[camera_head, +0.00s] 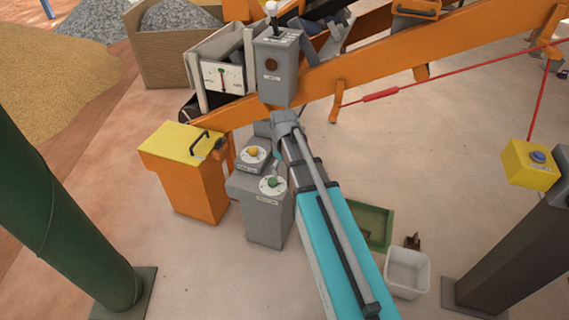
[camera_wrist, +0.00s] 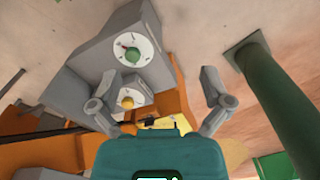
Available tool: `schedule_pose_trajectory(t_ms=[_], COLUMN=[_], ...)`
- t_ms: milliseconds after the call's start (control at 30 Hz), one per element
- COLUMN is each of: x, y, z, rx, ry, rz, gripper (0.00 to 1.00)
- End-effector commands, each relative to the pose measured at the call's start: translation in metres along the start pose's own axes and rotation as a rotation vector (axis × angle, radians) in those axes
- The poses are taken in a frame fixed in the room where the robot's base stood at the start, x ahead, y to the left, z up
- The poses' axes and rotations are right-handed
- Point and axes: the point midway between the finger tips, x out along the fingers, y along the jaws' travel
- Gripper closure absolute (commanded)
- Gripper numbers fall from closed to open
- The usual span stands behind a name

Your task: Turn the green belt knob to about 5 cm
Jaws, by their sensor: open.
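The green belt knob (camera_head: 272,183) sits on a round white dial on top of a grey pedestal (camera_head: 262,222). It also shows in the wrist view (camera_wrist: 133,54), above the middle, with a small red mark on its dial; the scale is too small to read. A yellow knob (camera_head: 253,152) sits on a second dial just behind it; it shows in the wrist view too (camera_wrist: 127,102). My gripper (camera_wrist: 158,84) is open and empty, its fingers wide apart. The green knob lies beyond the fingertips, not between them. In the head view my arm mostly hides the gripper.
An orange box with a yellow top (camera_head: 182,143) stands left of the pedestal. The orange conveyor frame (camera_head: 375,65) and a grey lever box (camera_head: 277,68) rise behind. A green post (camera_head: 60,220) stands at left. A white bin (camera_head: 408,271) and green tray (camera_head: 374,226) lie at right.

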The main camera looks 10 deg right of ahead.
Motion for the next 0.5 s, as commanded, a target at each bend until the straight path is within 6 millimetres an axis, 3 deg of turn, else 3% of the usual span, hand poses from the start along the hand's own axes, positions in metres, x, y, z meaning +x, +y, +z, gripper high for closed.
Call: schedule_pose_trajectory(t_ms=[200, 500], x=[-0.0089, -0.0091], y=[-0.0069, -0.0076], z=[0.0112, 0.0123], rx=[0.053, 0.064], ry=[0.0, 0.0], rz=[0.0, 0.0], gripper=[0.02, 0.02])
